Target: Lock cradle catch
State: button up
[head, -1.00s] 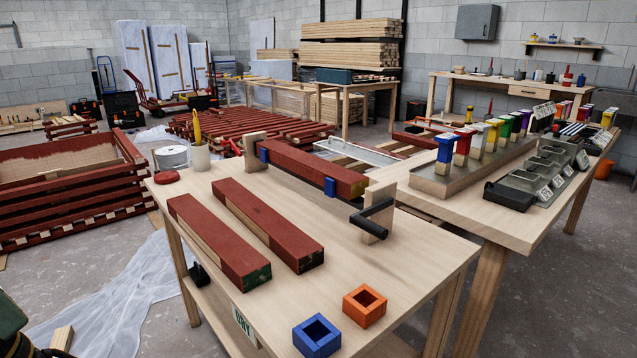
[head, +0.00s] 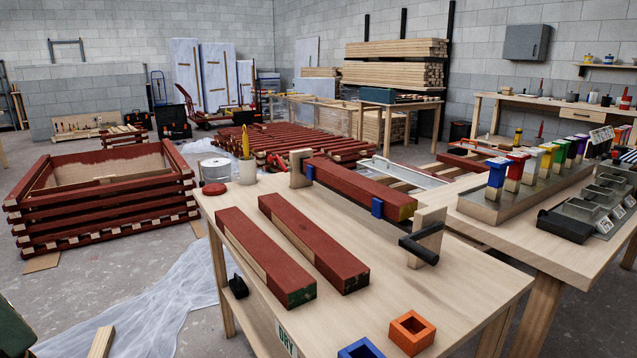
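The cradle on the wooden table has a far upright block (head: 300,168) and a near upright block (head: 428,235). A red-painted batten (head: 355,186) lies between them with blue pieces (head: 377,207) around or against it. A black bar handle (head: 420,248), which looks like the catch, sits at the near block and sticks out toward the front. Whether it is locked I cannot tell. My gripper is not in view.
Two red battens (head: 312,240) lie on the table (head: 450,285) left of the cradle. An orange square block (head: 411,332) and a blue one (head: 360,348) sit at the front edge. A second table (head: 545,235) with coloured-handled tools stands right. A red batten crate (head: 100,195) is on the floor left.

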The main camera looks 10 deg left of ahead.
aim_at(269, 158)
jog(key=i+j, duration=0.3)
jog(key=j, duration=0.15)
jog(key=i+j, duration=0.65)
jog(key=j, duration=0.25)
jog(key=i+j, duration=0.3)
jog(key=j, duration=0.15)
jog(key=i+j+z, duration=0.1)
jog(key=i+j, duration=0.2)
jog(key=j, duration=0.1)
